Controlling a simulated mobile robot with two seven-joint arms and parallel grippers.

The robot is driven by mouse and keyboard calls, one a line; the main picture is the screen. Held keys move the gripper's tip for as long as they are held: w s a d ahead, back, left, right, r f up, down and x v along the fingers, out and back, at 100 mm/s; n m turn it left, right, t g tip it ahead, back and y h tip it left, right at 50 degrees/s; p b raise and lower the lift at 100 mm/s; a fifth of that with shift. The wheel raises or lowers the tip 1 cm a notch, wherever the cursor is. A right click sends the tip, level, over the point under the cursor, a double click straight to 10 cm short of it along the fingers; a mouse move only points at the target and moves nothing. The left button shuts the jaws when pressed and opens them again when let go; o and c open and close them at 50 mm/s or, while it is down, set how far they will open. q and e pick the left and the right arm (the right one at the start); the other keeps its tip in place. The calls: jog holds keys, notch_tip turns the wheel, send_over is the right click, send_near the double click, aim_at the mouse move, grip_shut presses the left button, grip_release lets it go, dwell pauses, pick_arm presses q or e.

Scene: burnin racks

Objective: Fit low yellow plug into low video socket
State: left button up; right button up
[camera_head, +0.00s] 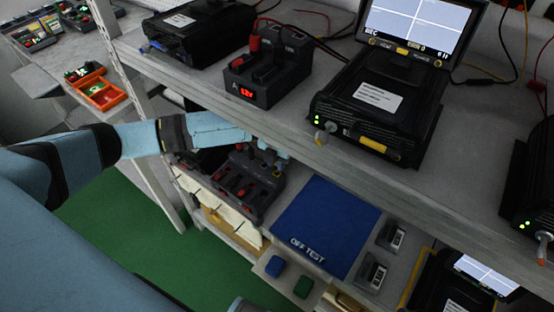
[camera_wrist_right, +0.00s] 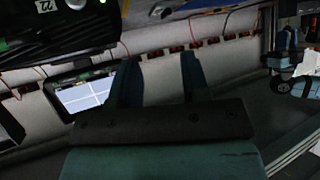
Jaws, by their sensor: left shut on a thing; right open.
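My left gripper (camera_head: 272,150) reaches in from the left under the front edge of the upper shelf. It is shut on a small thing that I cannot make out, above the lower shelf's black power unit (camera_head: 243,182). I cannot pick out the low yellow plug for certain. A lower black device with a lit screen (camera_head: 487,274) is cut off at the bottom right; its video socket is not visible. My right gripper (camera_wrist_right: 158,78) is open in the right wrist view, with nothing seen between its fingers.
The upper shelf holds a black device (camera_head: 375,115) with a screen and a power unit (camera_head: 268,75) with a red display. On the lower shelf lie a blue OFF TEST mat (camera_head: 328,222) and small grey blocks (camera_head: 392,236). An orange tray (camera_head: 97,91) stands left.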

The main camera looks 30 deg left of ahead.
pick_arm(q)
jog(key=shift+f+p, duration=0.15)
jog(key=shift+p, duration=0.25)
dwell(0.4)
jog(key=shift+f+p, duration=0.3)
jog(key=shift+f, duration=0.95)
dwell(1.5)
jog(key=o, duration=1.2)
jog(key=shift+o, duration=0.2)
